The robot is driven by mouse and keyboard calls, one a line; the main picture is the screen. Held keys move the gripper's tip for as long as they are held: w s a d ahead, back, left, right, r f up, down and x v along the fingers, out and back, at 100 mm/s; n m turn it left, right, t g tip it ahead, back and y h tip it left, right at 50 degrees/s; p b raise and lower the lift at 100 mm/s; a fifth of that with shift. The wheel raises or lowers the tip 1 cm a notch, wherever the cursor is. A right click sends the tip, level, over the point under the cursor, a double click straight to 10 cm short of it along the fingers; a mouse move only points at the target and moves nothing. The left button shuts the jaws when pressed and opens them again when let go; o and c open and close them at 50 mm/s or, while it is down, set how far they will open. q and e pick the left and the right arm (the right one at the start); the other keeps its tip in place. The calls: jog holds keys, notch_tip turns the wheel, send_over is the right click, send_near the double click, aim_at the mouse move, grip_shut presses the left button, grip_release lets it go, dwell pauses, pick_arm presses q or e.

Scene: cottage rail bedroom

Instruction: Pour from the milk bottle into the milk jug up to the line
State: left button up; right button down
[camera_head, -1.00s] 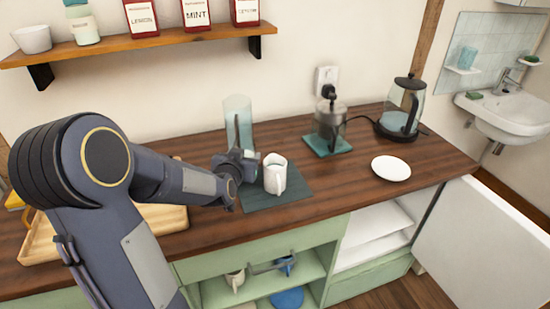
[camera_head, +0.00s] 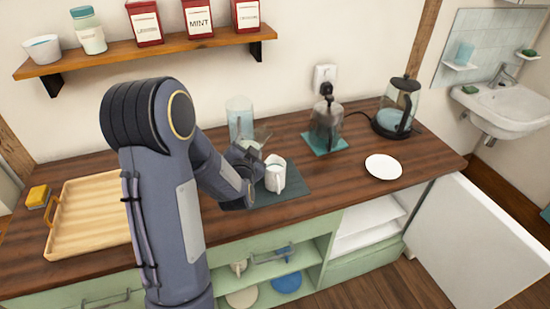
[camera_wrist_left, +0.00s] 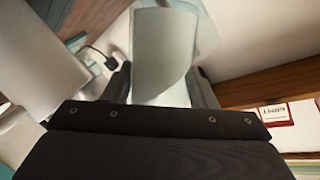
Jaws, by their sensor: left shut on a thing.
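The white milk jug (camera_head: 274,176) stands upright on a dark mat (camera_head: 294,184) on the wooden counter. My left gripper (camera_head: 250,152) is just left of the jug and shut on a clear bottle (camera_head: 262,136), which seems tilted and is partly hidden by my wrist. In the left wrist view my gripper (camera_wrist_left: 160,88) holds this bottle (camera_wrist_left: 160,50) between its fingers, with pale contents showing. The jug seems to fill the left of that view (camera_wrist_left: 28,50). The jug's line and its fill level cannot be made out. My right gripper is out of view.
A tall clear glass cylinder (camera_head: 239,114) stands behind the gripper. A coffee press (camera_head: 326,122) on a teal mat, a kettle (camera_head: 398,108) and a white plate (camera_head: 383,167) are to the right. A wooden tray (camera_head: 88,218) lies left. A shelf (camera_head: 150,54) hangs above.

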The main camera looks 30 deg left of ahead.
pick_arm(q)
jog(key=shift+a+f+m, duration=0.1)
jog(key=shift+a+m, duration=0.1)
jog(key=shift+m, duration=0.3)
jog(key=f, duration=0.1)
jog(key=f+b, duration=0.1)
jog(key=f+m+b, duration=0.1)
jog(key=shift+s+a+f+y, duration=0.1)
jog(key=shift+a+f+y, duration=0.15)
jog(key=shift+y, duration=0.15)
jog(key=shift+a+m, duration=0.15)
jog(key=shift+m, duration=0.15)
jog(key=shift+a+r+m+t+p, duration=0.1)
jog(key=shift+r+m+t+p, duration=0.25)
jog(key=shift+r+p, duration=0.45)
jog(key=shift+s+a+r+m+p, duration=0.15)
jog(key=shift+r+m+p, duration=0.15)
jog(key=shift+m, duration=0.15)
jog(key=shift+a+r+m+t+y+p, duration=0.1)
jog(key=shift+r+m+t+y+p, duration=0.25)
jog(key=shift+r+m+p, duration=0.25)
jog(key=shift+m, duration=0.3)
jog(key=shift+r+m, duration=0.25)
jog(key=shift+m, duration=0.05)
jog(key=shift+r+m+t, duration=0.3)
jog(key=shift+r+m, duration=0.1)
